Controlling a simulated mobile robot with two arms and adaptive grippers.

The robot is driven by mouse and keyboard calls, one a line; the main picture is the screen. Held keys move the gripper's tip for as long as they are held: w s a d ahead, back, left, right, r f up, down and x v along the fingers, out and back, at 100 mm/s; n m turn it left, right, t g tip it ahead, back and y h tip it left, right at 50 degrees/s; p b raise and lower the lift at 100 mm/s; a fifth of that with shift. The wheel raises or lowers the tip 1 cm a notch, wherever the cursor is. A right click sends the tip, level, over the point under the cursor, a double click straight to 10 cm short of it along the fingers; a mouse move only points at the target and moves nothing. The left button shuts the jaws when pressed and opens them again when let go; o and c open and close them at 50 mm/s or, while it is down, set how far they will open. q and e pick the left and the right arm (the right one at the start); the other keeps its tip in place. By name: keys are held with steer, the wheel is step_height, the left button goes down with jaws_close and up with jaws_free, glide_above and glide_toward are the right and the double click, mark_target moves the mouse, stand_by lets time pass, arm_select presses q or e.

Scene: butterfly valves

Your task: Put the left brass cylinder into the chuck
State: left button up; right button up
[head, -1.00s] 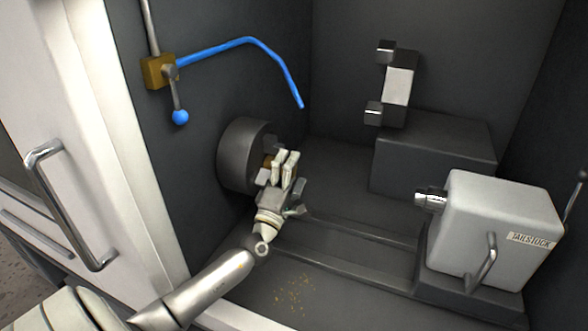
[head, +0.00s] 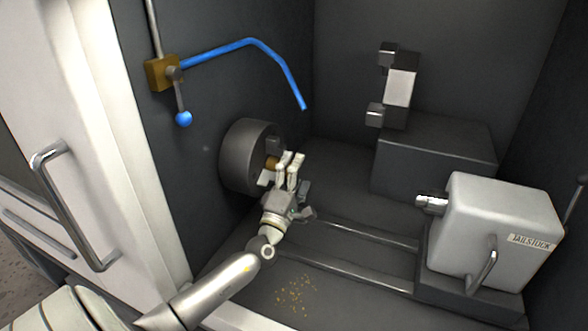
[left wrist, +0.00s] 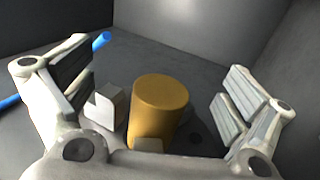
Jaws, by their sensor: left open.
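The dark round chuck (head: 238,158) is on the left wall of the machine, with light grey jaws on its face. A brass cylinder (head: 271,162) sits at the middle of the chuck, between its jaws. My left gripper (head: 290,161) is just right of the chuck face, with its fingers open. In the left wrist view the brass cylinder (left wrist: 158,108) stands out between my spread fingers, with a gap on either side, next to a chuck jaw (left wrist: 104,106). How deep the cylinder sits is hidden. My right gripper is not in view.
The blue coolant hose (head: 245,42) and blue-knobbed valve lever (head: 183,118) are above the chuck. The tailstock (head: 500,230) stands at the right, and a tool post (head: 400,88) on a dark block behind. The bed between chuck and tailstock is free, with some brass chips (head: 295,293).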

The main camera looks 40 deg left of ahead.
arm_select(q)
steer(key=shift+w+d+p, duration=0.2)
steer(key=shift+d+p, duration=0.05)
steer(key=shift+d, duration=0.5)
steer(key=shift+w+d+p, duration=0.15)
steer(key=shift+d+p, duration=0.05)
steer(key=shift+d, duration=0.55)
steer(key=shift+d, duration=0.1)
steer(key=shift+s, duration=0.1)
steer(key=s+d+p, duration=0.3)
steer(key=s, duration=1)
steer(key=shift+s, duration=0.2)
steer(key=shift+d, duration=0.15)
